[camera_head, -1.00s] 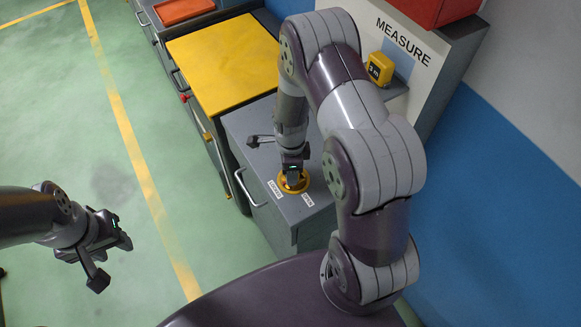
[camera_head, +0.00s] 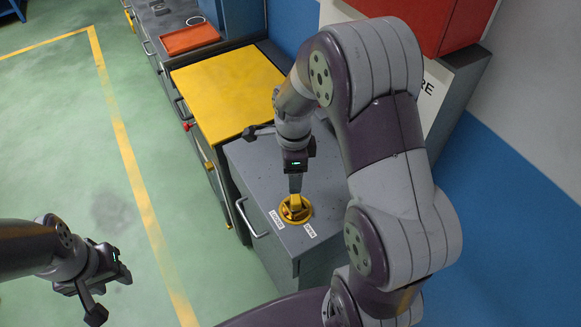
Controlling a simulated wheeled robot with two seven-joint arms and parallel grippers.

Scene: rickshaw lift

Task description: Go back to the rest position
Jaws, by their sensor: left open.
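My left gripper (camera_head: 112,292) is open and empty over the green floor at the lower left. My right gripper (camera_head: 296,190) points down at the yellow round knob (camera_head: 294,213) on the grey cabinet top. Its fingers are at the knob's raised handle; whether they touch it cannot be told. The finger gap is seen edge-on, so I cannot tell whether it is open. Two small white labels lie beside the knob, the right one reading OPEN. My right arm hides part of the view on the right.
The grey cabinet (camera_head: 260,165) stands beside a cabinet with a yellow top (camera_head: 225,90). An orange tray (camera_head: 190,39) lies further back. A red box (camera_head: 440,22) sits above the wall panel at the right. The green floor (camera_head: 65,130) at the left is clear.

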